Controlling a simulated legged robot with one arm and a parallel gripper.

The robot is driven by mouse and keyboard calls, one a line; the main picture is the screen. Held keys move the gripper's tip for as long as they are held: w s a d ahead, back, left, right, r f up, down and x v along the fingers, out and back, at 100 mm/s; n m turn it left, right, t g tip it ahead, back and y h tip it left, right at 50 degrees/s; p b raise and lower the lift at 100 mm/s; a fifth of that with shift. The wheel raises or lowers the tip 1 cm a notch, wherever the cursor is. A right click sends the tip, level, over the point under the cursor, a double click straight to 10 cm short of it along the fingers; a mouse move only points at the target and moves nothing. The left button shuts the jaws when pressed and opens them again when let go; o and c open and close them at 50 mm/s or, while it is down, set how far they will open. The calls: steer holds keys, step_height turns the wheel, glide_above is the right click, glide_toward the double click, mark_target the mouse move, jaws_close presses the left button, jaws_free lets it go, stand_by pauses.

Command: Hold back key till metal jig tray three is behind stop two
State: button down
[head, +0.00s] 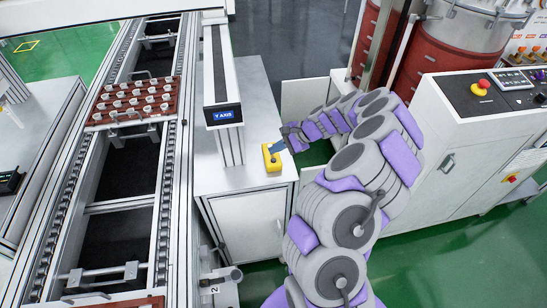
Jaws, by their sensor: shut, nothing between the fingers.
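A yellow key box (271,158) sits on the pale cabinet top beside the conveyor. My gripper (277,147) is shut and empty, with its tip at the top of the box; the button is hidden or too small to see, so I cannot tell if it is pressed. A red-brown jig tray (91,119) with rows of white pieces lies on the conveyor (170,190), in its upper half. The edge of another red-brown tray (135,303) shows at the bottom. No tray numbers are readable. A metal stop bar (103,272) crosses the lower conveyor, near a bracket marked "2" (214,290).
A "Y AXIS" column (228,116) stands left of the key box. A white control cabinet (478,125) with a red emergency button (481,87) is at right, with red-brown drums (440,75) behind. The conveyor between the tray and the stop bar is empty.

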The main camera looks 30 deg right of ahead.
step_height(320, 180, up, 3)
steer(key=shift+r+p, duration=0.1)
steer(key=shift+p, duration=0.8)
